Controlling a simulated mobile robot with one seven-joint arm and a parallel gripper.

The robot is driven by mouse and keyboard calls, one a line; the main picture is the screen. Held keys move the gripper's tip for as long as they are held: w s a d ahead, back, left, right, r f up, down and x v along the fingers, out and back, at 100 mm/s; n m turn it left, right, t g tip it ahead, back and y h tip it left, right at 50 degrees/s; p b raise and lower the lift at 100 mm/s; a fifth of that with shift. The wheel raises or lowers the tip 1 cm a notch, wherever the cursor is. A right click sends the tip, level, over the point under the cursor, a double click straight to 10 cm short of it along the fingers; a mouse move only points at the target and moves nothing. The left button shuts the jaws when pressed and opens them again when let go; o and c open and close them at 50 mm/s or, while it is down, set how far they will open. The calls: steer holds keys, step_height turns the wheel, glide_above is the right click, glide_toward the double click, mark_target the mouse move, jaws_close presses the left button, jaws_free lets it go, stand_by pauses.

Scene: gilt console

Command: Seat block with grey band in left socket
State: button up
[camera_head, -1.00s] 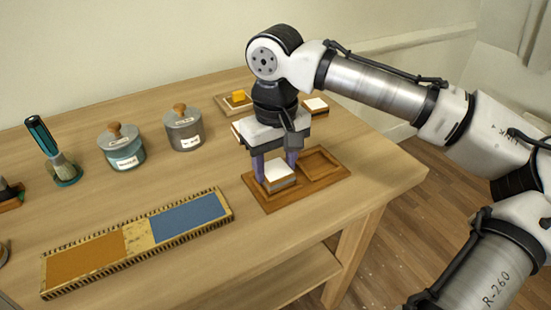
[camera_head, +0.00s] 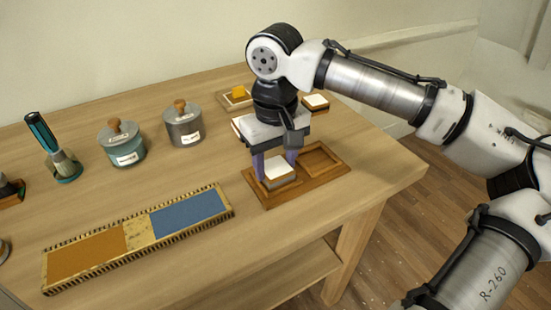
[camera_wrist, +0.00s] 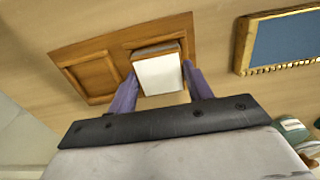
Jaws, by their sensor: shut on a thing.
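The block with grey band (camera_head: 279,173) has a white top and sits at the left socket of the wooden socket board (camera_head: 328,180). My gripper (camera_head: 275,165) points down with its purple fingers on either side of the block and is shut on it. The wrist view also shows the block (camera_wrist: 159,75) between the fingers. The right socket (camera_head: 321,160) is empty. The block's lower part and the left socket's floor are hidden, so I cannot tell how deep it sits.
A gilt-edged panel with orange and blue fields (camera_head: 137,236) lies in front on the left. A teal jar (camera_head: 122,145), a grey jar (camera_head: 184,126) and a brush (camera_head: 62,162) stand behind it. A small tray with a yellow piece (camera_head: 225,101) and another white-topped block (camera_head: 315,103) are at the back.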

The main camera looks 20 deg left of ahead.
steer(key=o, duration=1.1)
step_height(320, 180, up, 14)
steer(key=shift+f+p, duration=0.1)
steer(key=shift+p, duration=0.4)
